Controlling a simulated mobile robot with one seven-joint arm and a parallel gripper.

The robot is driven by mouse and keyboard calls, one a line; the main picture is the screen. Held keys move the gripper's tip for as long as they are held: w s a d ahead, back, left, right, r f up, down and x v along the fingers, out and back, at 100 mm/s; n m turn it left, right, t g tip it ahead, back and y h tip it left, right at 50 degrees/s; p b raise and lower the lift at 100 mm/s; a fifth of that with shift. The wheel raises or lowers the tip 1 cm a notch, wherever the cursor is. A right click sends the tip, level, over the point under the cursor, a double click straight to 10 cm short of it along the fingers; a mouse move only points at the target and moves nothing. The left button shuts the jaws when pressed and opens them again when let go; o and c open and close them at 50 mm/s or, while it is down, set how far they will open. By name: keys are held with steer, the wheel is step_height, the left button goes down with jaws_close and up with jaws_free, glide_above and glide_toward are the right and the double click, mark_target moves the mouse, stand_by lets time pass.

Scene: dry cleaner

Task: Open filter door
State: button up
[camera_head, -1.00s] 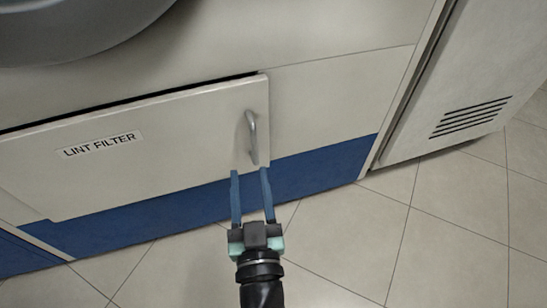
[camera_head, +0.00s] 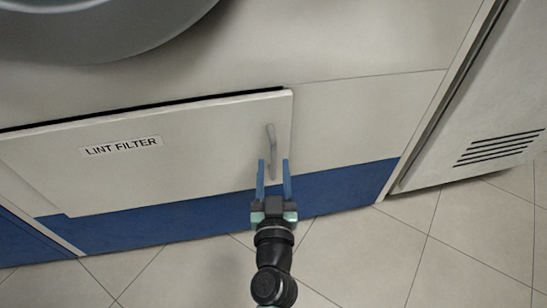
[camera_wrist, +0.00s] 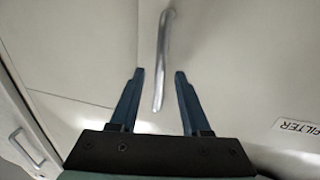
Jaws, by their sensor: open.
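The filter door (camera_head: 190,150) is a white panel labelled "LINT FILTER", low on the machine front. A dark gap shows along its top edge. Its grey bar handle (camera_head: 271,145) stands upright near the right edge. My gripper (camera_head: 273,163) is open, with its blue fingers on either side of the lower part of the handle. In the wrist view the handle (camera_wrist: 162,60) runs down between the two spread fingertips (camera_wrist: 160,74), and a gap shows on each side. The gripper holds nothing. The door label (camera_wrist: 297,128) is partly visible at the right there.
A blue kick strip (camera_head: 150,228) runs below the door. A large round grey rim (camera_head: 110,50) is above it. A neighbouring cabinet with a slotted vent (camera_head: 500,148) stands at the right. Tiled floor (camera_head: 370,255) in front is clear.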

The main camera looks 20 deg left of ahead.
steer(key=shift+x, duration=1.25)
steer(key=shift+c, duration=0.2)
jaws_close()
stand_by(0.4)
